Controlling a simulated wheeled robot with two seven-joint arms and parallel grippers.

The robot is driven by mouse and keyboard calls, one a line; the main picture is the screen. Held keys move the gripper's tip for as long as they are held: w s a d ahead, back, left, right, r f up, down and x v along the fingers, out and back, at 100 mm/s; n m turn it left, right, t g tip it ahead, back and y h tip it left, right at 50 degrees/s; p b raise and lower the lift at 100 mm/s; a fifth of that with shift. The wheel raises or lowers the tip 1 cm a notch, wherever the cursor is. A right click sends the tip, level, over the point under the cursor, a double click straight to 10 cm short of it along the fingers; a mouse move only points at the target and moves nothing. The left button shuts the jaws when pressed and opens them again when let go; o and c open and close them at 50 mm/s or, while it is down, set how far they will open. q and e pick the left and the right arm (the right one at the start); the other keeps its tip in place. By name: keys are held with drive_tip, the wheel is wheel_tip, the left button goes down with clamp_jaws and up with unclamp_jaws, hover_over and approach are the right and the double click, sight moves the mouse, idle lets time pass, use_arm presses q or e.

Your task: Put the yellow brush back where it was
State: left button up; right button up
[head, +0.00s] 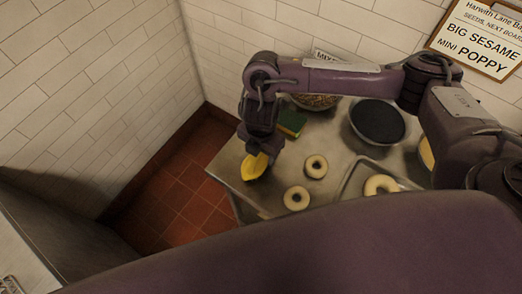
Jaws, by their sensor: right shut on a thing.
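My right gripper (262,153) is at the left end of the steel table (232,165), reaching down from an arm that comes in from the right. It is shut on the yellow brush (253,168), whose yellow part shows just below the fingers. The rest of the brush is hidden by the gripper. The brush is over or at the table's left edge; I cannot tell whether it touches the top. My left gripper is not in view.
A green and yellow sponge (292,123), a bowl of seeds (315,101) and a dark-filled bowl (377,121) stand behind. Bagels (296,198) (316,166) lie on the table, and another (381,185) in a tray (352,172). Tiled walls close in behind and left.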

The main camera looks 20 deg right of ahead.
drive_tip(key=shift+f, duration=0.1)
drive_tip(key=o, duration=0.9)
drive_tip(key=shift+o, duration=0.2)
drive_tip(key=shift+r, duration=0.4)
wheel_tip(320, 180, up, 10)
drive_tip(key=shift+f+p, duration=0.1)
drive_tip(key=shift+p, duration=0.6)
drive_tip(key=shift+r, duration=0.85)
